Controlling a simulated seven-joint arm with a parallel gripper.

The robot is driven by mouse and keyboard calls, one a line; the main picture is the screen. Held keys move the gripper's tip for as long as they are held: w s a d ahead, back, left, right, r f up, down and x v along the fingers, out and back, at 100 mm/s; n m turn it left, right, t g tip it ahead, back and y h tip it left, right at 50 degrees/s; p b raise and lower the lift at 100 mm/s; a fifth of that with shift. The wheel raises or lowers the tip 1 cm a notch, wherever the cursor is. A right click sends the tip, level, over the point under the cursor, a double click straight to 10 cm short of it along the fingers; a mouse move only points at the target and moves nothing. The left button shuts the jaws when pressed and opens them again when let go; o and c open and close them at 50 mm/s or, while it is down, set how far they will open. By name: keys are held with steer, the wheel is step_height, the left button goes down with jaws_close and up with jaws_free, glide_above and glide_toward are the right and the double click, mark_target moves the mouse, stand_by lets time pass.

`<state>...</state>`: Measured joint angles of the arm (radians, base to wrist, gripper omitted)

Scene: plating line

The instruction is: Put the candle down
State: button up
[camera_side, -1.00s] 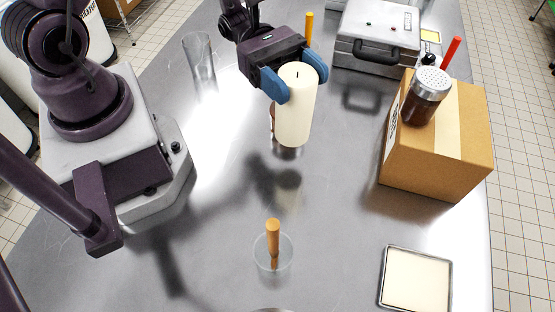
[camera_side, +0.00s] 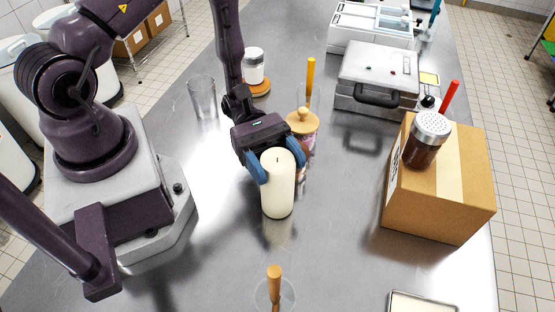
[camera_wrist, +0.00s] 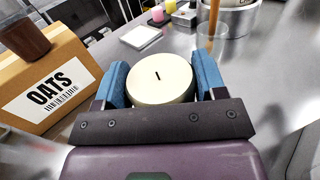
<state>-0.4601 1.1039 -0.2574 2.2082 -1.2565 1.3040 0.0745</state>
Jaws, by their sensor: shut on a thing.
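A cream pillar candle (camera_side: 278,190) is upright over the middle of the metal table. My gripper (camera_side: 270,168), with blue fingers, is shut on its upper part from both sides. The candle's base is at or very close to the tabletop, with its reflection just below; I cannot tell whether it touches. In the wrist view, the candle's round top (camera_wrist: 160,78) and dark wick show between the blue fingers (camera_wrist: 161,82).
An oats box (camera_side: 440,190) with a shaker (camera_side: 428,142) on top stands right. A glass with a wooden stick (camera_side: 274,285) is in front. A cork-lidded jar (camera_side: 303,125) is close behind the candle. An empty glass (camera_side: 203,98) stands back left. Bare table lies around the candle's front and left.

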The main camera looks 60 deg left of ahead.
steer(key=shift+f, duration=0.1)
steer(key=o, duration=1.5)
steer(key=a, duration=1.2)
steer(key=s+r+m+t+y, duration=0.2)
steer(key=s+r+m+y, duration=0.1)
steer(key=r+m+y, duration=0.6)
steer(key=s+r+m+t+y, duration=0.3)
steer(key=r+m+y, duration=0.6)
steer(key=r, duration=0.6)
steer(key=shift+a+r+t, duration=0.2)
steer(key=shift+t, duration=0.1)
steer(key=shift+s, duration=0.1)
